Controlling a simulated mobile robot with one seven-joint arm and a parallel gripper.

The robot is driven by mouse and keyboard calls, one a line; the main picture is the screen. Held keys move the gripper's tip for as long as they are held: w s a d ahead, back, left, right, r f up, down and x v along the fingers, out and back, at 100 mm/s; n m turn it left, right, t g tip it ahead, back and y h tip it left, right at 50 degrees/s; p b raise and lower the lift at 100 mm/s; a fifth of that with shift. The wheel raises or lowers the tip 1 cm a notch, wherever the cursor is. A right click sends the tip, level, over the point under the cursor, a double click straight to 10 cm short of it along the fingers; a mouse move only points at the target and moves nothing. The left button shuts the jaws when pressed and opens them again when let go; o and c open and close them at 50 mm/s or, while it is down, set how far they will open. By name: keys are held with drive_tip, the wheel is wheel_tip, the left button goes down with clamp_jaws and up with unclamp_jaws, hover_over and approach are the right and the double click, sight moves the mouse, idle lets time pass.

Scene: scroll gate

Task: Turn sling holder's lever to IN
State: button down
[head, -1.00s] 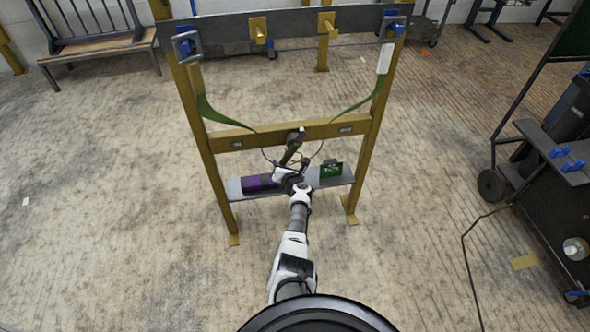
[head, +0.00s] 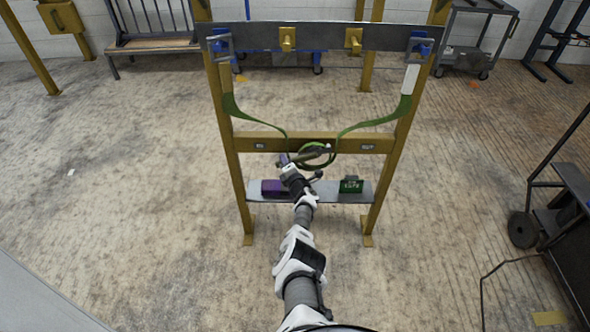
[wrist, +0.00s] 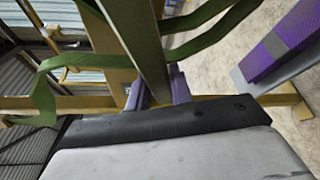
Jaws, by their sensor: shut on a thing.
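The sling holder's lever looks like a dark bar (head: 310,155) at the middle of the yellow frame's crossbar. It slants nearly level in the head view. In the wrist view a dark olive bar (wrist: 142,35) runs up between my fingers. My gripper (head: 287,163) is at the bar's left part, and its purple-grey fingers (wrist: 160,92) are shut on it. The green sling (head: 372,122) hangs from both uprights and loops around near the lever. Small plates (head: 260,146) sit left and right on the crossbar; their lettering is too small to read.
A grey shelf (head: 327,196) below the crossbar carries a purple block (head: 273,187) and a green box (head: 351,185). A grey top rail (head: 320,36) has yellow hooks and blue clamps. A dark cart (head: 572,215) stands at right. The floor at left is open.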

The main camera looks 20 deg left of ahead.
drive_tip(key=shift+s+a+r+m+t+y+p, duration=0.15)
drive_tip(key=shift+r+m+y+p, duration=0.1)
drive_tip(key=shift+r+m, duration=0.4)
drive_tip(key=shift+w+a+r+m+t+y+p, duration=0.1)
drive_tip(key=shift+r+m+t+y+p, duration=0.1)
drive_tip(key=shift+r+m, duration=0.45)
drive_tip(key=shift+s+a+r+m+t+y+p, duration=0.15)
drive_tip(key=shift+r+m+y+p, duration=0.1)
drive_tip(key=shift+r+m, duration=0.35)
drive_tip(key=shift+w+r, duration=0.1)
drive_tip(key=shift+r, duration=0.05)
drive_tip(key=c, duration=1.3)
unclamp_jaws()
drive_tip(key=shift+o, duration=0.3)
drive_tip(key=shift+d, duration=0.1)
drive_tip(key=p+v, duration=0.6)
drive_tip(key=v, duration=0.7)
drive_tip(key=shift+s+d, duration=0.25)
drive_tip(key=shift+s, duration=0.05)
